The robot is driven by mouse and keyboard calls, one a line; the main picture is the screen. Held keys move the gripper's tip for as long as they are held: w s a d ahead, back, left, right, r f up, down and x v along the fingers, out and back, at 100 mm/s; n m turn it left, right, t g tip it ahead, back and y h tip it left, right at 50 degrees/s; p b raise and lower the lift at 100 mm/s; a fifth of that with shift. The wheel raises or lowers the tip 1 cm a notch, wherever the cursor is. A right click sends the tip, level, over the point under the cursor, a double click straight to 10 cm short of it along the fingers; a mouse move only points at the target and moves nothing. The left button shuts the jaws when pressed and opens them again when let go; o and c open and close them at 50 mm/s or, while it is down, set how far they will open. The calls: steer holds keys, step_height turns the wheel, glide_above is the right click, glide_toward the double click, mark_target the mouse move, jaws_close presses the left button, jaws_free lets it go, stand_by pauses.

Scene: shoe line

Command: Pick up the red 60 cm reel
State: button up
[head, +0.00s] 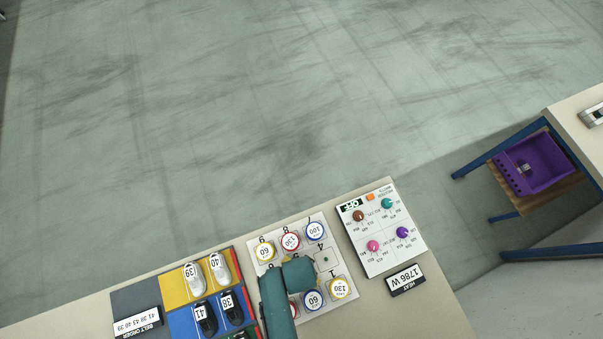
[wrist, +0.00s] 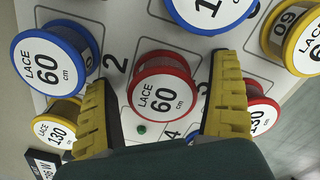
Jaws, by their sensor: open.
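The red 60 cm reel (wrist: 162,95) stands on the numbered board in the middle of the wrist view, its white label reading "LACE 60 cm". My gripper (wrist: 160,75) is open, with one yellow finger to the left of the reel and the other to its right. Small gaps show between the fingers and the reel's flange. In the head view my gripper and arm cover this part of the board, and the red 60 cm reel is hidden there.
Close around stand a blue 60 cm reel (wrist: 52,60), a yellow 130 cm reel (wrist: 58,125), a red 130 cm reel (wrist: 262,112) and a yellow reel (wrist: 292,40). Slot 4 holds a bare green peg (wrist: 141,129). A control panel (head: 382,225) and shoes (head: 220,268) flank the board.

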steer(key=c, duration=1.3)
steer(key=shift+r, duration=0.2)
